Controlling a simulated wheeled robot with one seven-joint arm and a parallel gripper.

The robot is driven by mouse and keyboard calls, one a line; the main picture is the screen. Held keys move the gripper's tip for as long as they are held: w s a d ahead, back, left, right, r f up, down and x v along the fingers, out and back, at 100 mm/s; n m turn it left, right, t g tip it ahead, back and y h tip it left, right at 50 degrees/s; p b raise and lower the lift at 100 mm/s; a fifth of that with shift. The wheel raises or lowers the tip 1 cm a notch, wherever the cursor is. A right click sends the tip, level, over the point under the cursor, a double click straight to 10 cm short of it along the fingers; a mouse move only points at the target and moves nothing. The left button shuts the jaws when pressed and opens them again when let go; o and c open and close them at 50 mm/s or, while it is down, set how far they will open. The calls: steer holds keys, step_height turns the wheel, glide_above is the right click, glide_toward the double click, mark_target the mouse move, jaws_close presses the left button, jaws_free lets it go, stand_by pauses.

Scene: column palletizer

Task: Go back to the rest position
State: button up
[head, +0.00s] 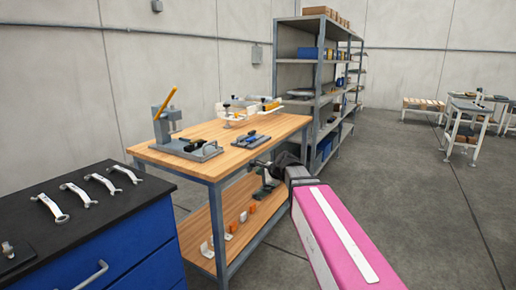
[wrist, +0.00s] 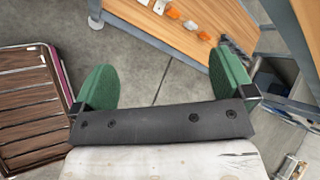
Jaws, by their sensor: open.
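My gripper (wrist: 162,80) is open in the wrist view, its two green pads wide apart with only bare floor visible between them. In the head view my gripper (head: 264,188) shows small and dark beside the right edge of the wooden workbench (head: 222,131), below its top and near the lower shelf. My pink arm link runs from there to the bottom right. The gripper touches nothing that I can make out. Its fingertips are partly hard to see in the head view.
Small orange and white parts (head: 243,216) stand on the bench's lower shelf (head: 206,222). A blue cabinet (head: 130,262) with several wrenches is at left. A grey shelf rack (head: 305,77) stands behind. A slatted wooden thing (wrist: 25,115) lies left in the wrist view.

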steer(key=s+d+f+n+g+h, duration=0.2)
steer(key=s+d+f+n, duration=0.5)
steer(key=f, duration=0.4)
steer(key=s+d+f+n+g+h, duration=0.3)
steer(key=s+d+f+n+h, duration=0.2)
steer(key=s+d+f+n, duration=0.3)
step_height(320, 180, down, 4)
steer(key=s+d, duration=0.2)
steer(key=shift+s+d+r, duration=0.25)
steer(key=shift+s, duration=0.15)
